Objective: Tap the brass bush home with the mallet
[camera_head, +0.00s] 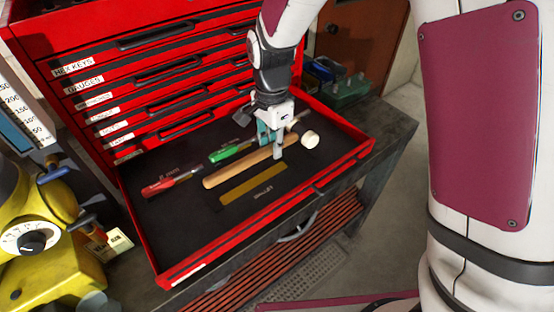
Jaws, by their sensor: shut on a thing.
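A mallet with a long wooden handle (238,168) and a pale round head (310,139) is in the open red drawer, its head toward the right. My gripper (278,152) reaches down into the drawer and is shut on the mallet's handle near the head. The fingers hide part of the handle and the neck by the head. I cannot tell whether the mallet rests on the drawer's dark liner or is just above it. I do not see the brass bush in this view.
The open drawer (170,262) also holds a red-handled screwdriver (170,182), a green-handled tool (231,151) and a brass-coloured strip (254,184). A yellow machine (38,242) stands at the left. A green block (345,90) is behind the drawer.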

